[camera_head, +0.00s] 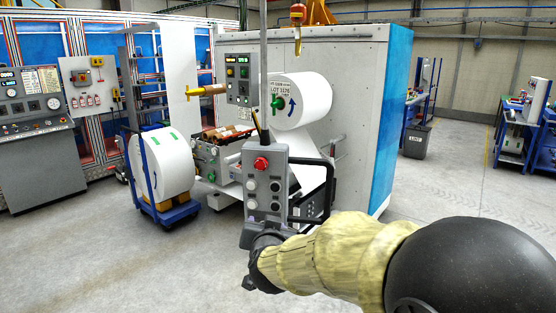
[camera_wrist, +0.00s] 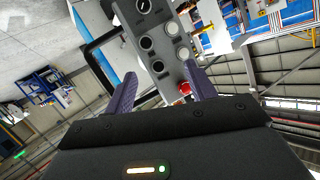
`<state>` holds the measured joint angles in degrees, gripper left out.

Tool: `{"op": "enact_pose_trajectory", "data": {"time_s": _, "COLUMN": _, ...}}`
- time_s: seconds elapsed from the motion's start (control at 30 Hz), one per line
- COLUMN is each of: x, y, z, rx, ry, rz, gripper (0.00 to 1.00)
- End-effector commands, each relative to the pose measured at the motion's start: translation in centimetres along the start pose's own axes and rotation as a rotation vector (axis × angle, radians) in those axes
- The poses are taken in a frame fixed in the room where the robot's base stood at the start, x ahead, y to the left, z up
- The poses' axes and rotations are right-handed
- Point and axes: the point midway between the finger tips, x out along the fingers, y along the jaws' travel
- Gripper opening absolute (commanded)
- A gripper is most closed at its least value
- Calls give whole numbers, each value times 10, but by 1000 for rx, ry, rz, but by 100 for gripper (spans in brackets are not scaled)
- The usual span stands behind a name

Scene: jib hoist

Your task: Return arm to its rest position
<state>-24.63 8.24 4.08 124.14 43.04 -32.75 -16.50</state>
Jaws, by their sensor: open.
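My gripper (camera_head: 262,262) is at the lower middle of the head view, at the end of my sleeved arm, close to the bottom of a grey hanging control pendant (camera_head: 264,188). In the wrist view my gripper (camera_wrist: 160,88) has its two purple fingers apart. The pendant (camera_wrist: 168,58) shows beyond and between them, with round buttons and a red knob near the right finger. I cannot tell whether a finger touches it. The pendant hangs upright, with a red mushroom button on its front.
A machine with a white roll (camera_head: 303,100) stands behind the pendant. Another white roll (camera_head: 165,165) sits on a blue cart at left. A control console (camera_head: 38,130) stands far left. A grey bin (camera_head: 415,141) and blue workbenches stand at right.

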Motion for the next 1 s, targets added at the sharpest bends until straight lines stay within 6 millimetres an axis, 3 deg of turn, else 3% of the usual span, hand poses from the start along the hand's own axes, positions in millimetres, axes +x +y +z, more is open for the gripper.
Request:
{"op": "enact_pose_trajectory", "data": {"time_s": 0.03, "x": -3, "y": 20, "z": 14, "rx": -23, "ry": -71, "rz": 3, "gripper": 56}}
{"op": "enact_pose_trajectory", "data": {"time_s": 0.23, "x": -36, "y": 99, "z": 86, "rx": -105, "ry": -414, "rz": 35, "gripper": 56}}
{"op": "enact_pose_trajectory", "data": {"time_s": 0.5, "x": -130, "y": 196, "z": 172, "rx": -153, "ry": -877, "rz": 166, "gripper": 56}}
{"op": "enact_pose_trajectory", "data": {"time_s": 0.6, "x": -158, "y": 216, "z": 188, "rx": -158, "ry": -984, "rz": 206, "gripper": 56}}
{"op": "enact_pose_trajectory", "data": {"time_s": 0.7, "x": -172, "y": 224, "z": 195, "rx": -163, "ry": -1033, "rz": 223, "gripper": 56}}
{"op": "enact_pose_trajectory", "data": {"time_s": 1.0, "x": -172, "y": 224, "z": 196, "rx": -165, "ry": -1039, "rz": 224, "gripper": 56}}
